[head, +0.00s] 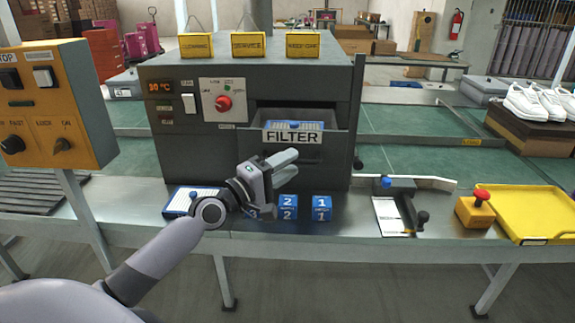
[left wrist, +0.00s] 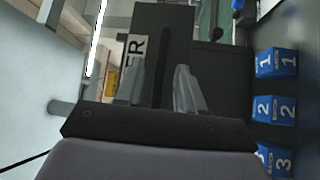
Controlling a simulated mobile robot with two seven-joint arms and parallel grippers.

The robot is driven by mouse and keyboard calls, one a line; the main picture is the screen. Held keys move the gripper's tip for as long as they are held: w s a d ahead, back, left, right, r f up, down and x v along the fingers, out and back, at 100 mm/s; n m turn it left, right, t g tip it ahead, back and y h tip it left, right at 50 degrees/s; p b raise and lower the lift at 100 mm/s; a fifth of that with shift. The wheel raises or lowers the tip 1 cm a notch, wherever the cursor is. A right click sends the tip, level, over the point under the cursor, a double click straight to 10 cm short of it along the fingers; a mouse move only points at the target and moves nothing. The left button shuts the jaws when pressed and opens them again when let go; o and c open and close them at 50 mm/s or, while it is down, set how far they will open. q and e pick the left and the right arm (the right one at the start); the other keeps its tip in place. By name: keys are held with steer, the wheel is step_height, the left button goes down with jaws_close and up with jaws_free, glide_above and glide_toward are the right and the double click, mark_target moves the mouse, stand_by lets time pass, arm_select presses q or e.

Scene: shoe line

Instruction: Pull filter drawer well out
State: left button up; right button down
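The filter drawer (head: 335,147) is in the front of the grey machine (head: 180,140), with a white FILTER label (head: 292,137). It stands at least part way out, and a blue-framed filter (head: 293,125) shows inside behind the label. My left gripper (head: 289,165) is in front of the drawer, below the label. In the left wrist view its two fingers (left wrist: 160,72) are parted, with a dark bar, apparently the drawer handle (left wrist: 161,80), between them. Clear gaps show beside the bar, and contact cannot be told. My right gripper is not in view.
Blue numbered cubes (head: 288,207) stand on the metal bench below the drawer. Another blue-framed filter (head: 180,203) lies left of them. A clipboard-like item (head: 390,217), red-button box (head: 475,210) and yellow tray (head: 535,213) are to the right. An orange control box (head: 55,95) stands left.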

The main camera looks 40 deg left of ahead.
arm_select(q)
steer(key=r+b+v, duration=0.1)
steer(key=v, duration=0.5)
steer(key=shift+s+f+b, duration=0.35)
steer(key=shift+f, duration=0.15)
steer(key=s+d+f+m+g+y+p, duration=0.1)
steer(key=s+d+f+m+g, duration=0.2)
steer(key=f, duration=0.6)
steer(key=s+d+f+m+g+p, duration=0.1)
steer(key=s+d+f+m+g, duration=0.1)
steer(key=s+d+f+m, duration=0.5)
steer(key=s+d+f+m+g+y+p, duration=0.1)
steer(key=s+d+f+m+g, duration=0.2)
steer(key=f, duration=1)
steer(key=s+d+m, duration=0.3)
steer(key=s, duration=0.2)
steer(key=shift+s+d+g+y, duration=0.2)
steer(key=shift+s+g+y, duration=0.05)
steer(key=shift+g+y, duration=0.05)
